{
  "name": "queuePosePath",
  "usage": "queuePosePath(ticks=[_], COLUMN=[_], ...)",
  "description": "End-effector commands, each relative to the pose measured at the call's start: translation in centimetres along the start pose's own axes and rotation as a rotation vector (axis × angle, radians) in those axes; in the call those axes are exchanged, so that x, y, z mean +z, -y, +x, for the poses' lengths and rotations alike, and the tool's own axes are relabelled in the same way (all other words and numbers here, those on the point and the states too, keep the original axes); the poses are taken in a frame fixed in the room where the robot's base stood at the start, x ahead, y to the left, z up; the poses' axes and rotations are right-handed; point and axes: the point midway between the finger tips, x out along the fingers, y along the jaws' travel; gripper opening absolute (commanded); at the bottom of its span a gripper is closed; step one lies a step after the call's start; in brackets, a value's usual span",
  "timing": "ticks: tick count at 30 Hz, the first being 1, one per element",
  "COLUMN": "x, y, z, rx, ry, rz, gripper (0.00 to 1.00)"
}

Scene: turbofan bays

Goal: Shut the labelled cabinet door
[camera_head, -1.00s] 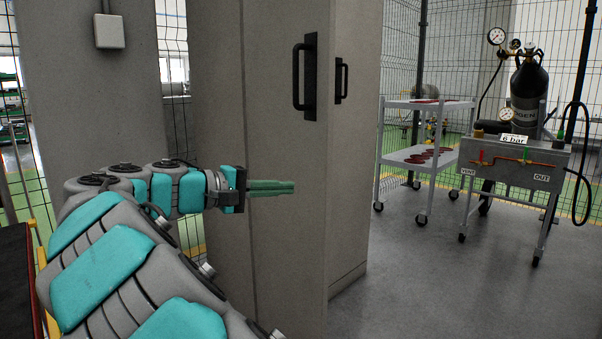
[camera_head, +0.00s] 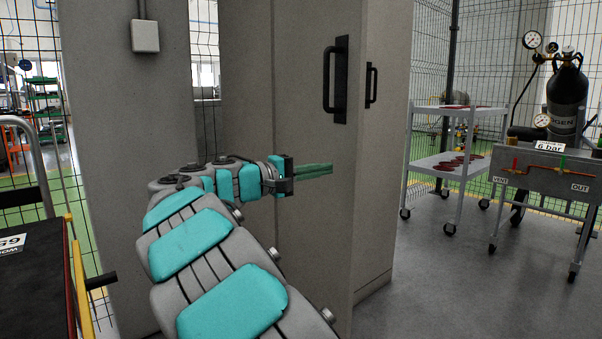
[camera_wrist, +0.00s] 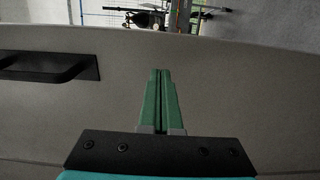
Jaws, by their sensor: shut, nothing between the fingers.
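A tall grey cabinet (camera_head: 385,215) stands at the centre of the head view. Its nearer door (camera_head: 310,245) stands at an angle to the other front panel and looks open. That door carries a black handle (camera_head: 336,80). A second black handle (camera_head: 371,86) is on the panel behind. No label on the door is visible. My gripper (camera_head: 330,168) is shut and empty, its green fingers in front of the near door, below the handle. In the wrist view the fingers (camera_wrist: 160,100) lie over the grey door face (camera_wrist: 225,85), handle (camera_wrist: 50,66) to the left. I cannot tell whether they touch.
A grey pillar (camera_head: 125,150) with a small box stands left of the cabinet. A dark cart (camera_head: 35,275) is at lower left. A white shelf trolley (camera_head: 455,155) and a gas cylinder rig (camera_head: 545,175) stand at right. Grey floor (camera_head: 440,290) before them is clear.

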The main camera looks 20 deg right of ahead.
Motion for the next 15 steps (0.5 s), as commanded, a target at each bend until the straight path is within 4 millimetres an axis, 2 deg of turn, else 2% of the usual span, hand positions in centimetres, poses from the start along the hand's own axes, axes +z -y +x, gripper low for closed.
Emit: queuePosePath(ticks=[3, 6, 15], x=[0.0, 0.0, 0.0], y=[0.1, 0.1, 0.0], z=[1.6, 2.4, 2.9], rx=[-0.002, -0.001, 0.000], ry=[0.001, 0.000, -0.002], rz=[-0.001, -0.001, 0.000], gripper=[0.00, 0.00, 0.00])
